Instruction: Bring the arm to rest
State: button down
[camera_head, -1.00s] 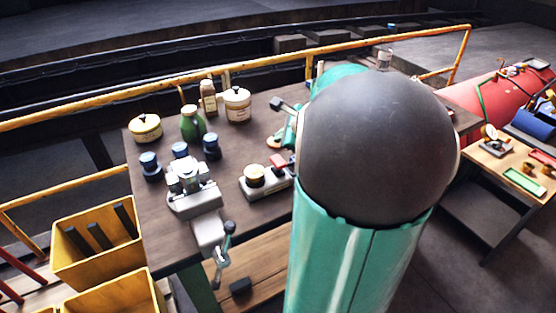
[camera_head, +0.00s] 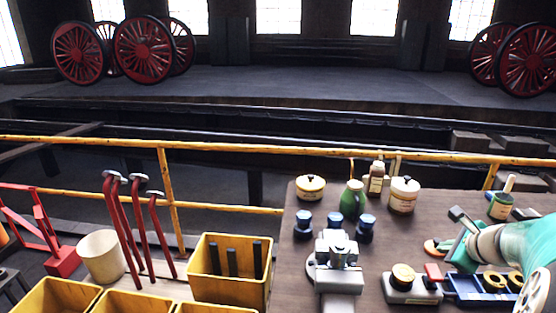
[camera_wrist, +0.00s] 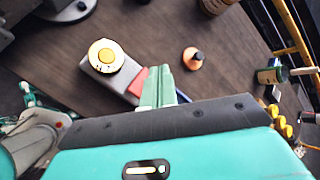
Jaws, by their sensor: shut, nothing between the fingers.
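My gripper shows in the wrist view (camera_wrist: 160,86) as two pale green fingers closed together, with nothing between them. It is over the dark workbench, beside a grey block with a brass-topped round piece (camera_wrist: 107,56) and a red part (camera_wrist: 138,82). In the head view my teal arm enters at the right edge, its wrist end above the right part of the workbench (camera_head: 375,238). The same grey block (camera_head: 411,290) shows just left of it. The fingertips are hard to make out in that view. Most of my arm is out of frame.
A vise (camera_head: 337,262), blue-capped pots (camera_head: 303,224), a green jug (camera_head: 353,200) and tins (camera_head: 403,195) stand on the bench. A blue tray (camera_head: 478,288) lies near my arm. Yellow bins (camera_head: 232,293) stand left. A yellow railing (camera_head: 225,147) runs behind.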

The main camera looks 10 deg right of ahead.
jog(key=a+r+n+g+y, duration=0.25)
jog(key=a+n, duration=0.95)
jog(key=a, duration=0.9)
jog(key=s+a+r+n+g+h, duration=0.1)
jog(key=s+a+r+n, duration=0.1)
jog(key=s+a+n, duration=1)
jog(key=a+n, duration=0.2)
jog(key=n, duration=0.2)
